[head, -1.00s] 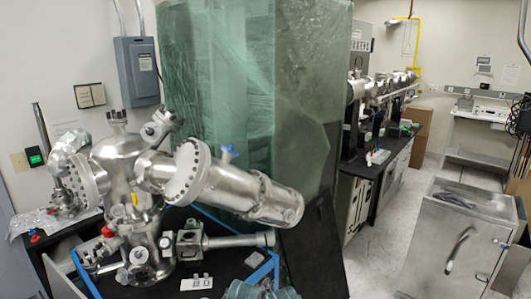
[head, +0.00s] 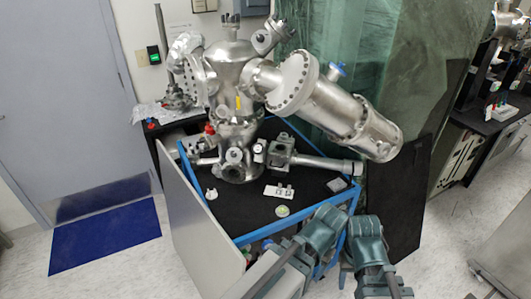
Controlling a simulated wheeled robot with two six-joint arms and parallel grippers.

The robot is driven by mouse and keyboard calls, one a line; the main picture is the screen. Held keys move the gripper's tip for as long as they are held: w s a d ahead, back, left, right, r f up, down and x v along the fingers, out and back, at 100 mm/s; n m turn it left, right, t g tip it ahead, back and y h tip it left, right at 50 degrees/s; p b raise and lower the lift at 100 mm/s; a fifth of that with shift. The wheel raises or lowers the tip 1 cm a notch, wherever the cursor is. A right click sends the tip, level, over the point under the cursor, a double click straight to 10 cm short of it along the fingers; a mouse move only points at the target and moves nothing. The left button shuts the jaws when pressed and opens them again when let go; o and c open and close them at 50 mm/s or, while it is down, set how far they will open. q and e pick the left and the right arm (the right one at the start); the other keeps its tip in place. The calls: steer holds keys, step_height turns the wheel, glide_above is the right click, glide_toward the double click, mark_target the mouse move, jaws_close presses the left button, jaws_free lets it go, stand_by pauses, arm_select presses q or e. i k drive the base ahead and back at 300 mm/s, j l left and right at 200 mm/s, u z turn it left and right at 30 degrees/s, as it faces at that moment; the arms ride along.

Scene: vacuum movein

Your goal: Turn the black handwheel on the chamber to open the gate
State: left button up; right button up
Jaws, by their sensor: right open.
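The metal chamber (head: 238,100) stands upright on a black-topped cart, left of centre in the head view. I cannot tell whether this piece is the black handwheel. My right gripper (head: 375,250) is open at the lower middle, in front of the cart and below the tube's end, apart from it. Its fingertips are not clear. My left gripper is not clearly in view; only teal and grey arm parts show.
A thick metal cylinder (head: 350,118) overhangs the right of the cart. The blue cart frame (head: 215,212) edges the black top. A grey panel (head: 190,225) stands at its left front. Green wrapped equipment (head: 385,60) stands behind. The floor at left has a blue mat (head: 105,235).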

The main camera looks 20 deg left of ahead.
mark_target(258, 148)
steer(key=i+u, duration=0.15)
steer(key=u, duration=1.6)
steer(key=i+l, duration=0.25)
